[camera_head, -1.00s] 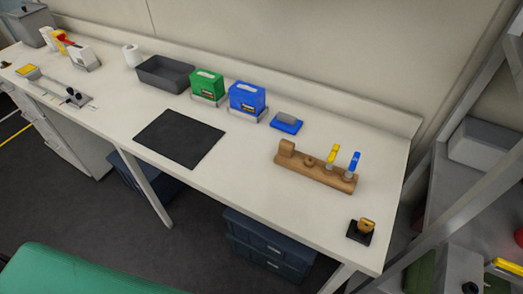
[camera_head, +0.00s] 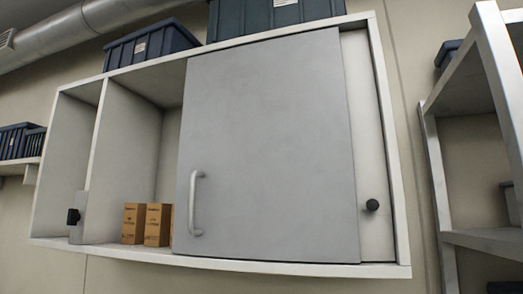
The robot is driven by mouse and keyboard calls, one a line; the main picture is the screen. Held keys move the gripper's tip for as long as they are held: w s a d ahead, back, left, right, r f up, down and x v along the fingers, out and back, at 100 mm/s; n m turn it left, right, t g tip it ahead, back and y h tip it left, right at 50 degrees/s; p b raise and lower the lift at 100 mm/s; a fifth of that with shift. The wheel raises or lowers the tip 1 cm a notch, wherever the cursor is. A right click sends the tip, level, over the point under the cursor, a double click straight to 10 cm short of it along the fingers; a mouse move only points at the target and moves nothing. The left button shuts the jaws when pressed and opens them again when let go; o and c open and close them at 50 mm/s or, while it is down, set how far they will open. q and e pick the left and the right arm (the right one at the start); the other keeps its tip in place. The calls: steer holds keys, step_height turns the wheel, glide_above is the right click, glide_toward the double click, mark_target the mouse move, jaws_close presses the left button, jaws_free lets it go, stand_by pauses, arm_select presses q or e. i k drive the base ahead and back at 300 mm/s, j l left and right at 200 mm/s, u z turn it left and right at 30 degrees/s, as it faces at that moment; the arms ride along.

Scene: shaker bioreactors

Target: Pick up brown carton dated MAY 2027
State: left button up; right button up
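Two brown cartons stand upright side by side on the floor of a wall cabinet (camera_head: 390,190), in its open middle part: a left carton (camera_head: 133,223) and a right carton (camera_head: 157,225). A thin brown strip shows just right of them at the door's edge, perhaps another carton mostly hidden behind the door. The print on the cartons is too small to read, so I cannot tell which is dated MAY 2027. A grey sliding door (camera_head: 270,150) with a pale handle (camera_head: 195,204) covers the cabinet's right part. Neither of my grippers is in view.
Dark blue bins (camera_head: 150,43) stand on top of the cabinet. A black knob (camera_head: 372,205) sits on a panel right of the door, and another (camera_head: 73,216) at the left. A metal rack (camera_head: 437,180) stands at the right. More bins (camera_head: 18,140) sit on a left shelf.

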mark_target(159, 216)
steer(key=j, duration=1.7)
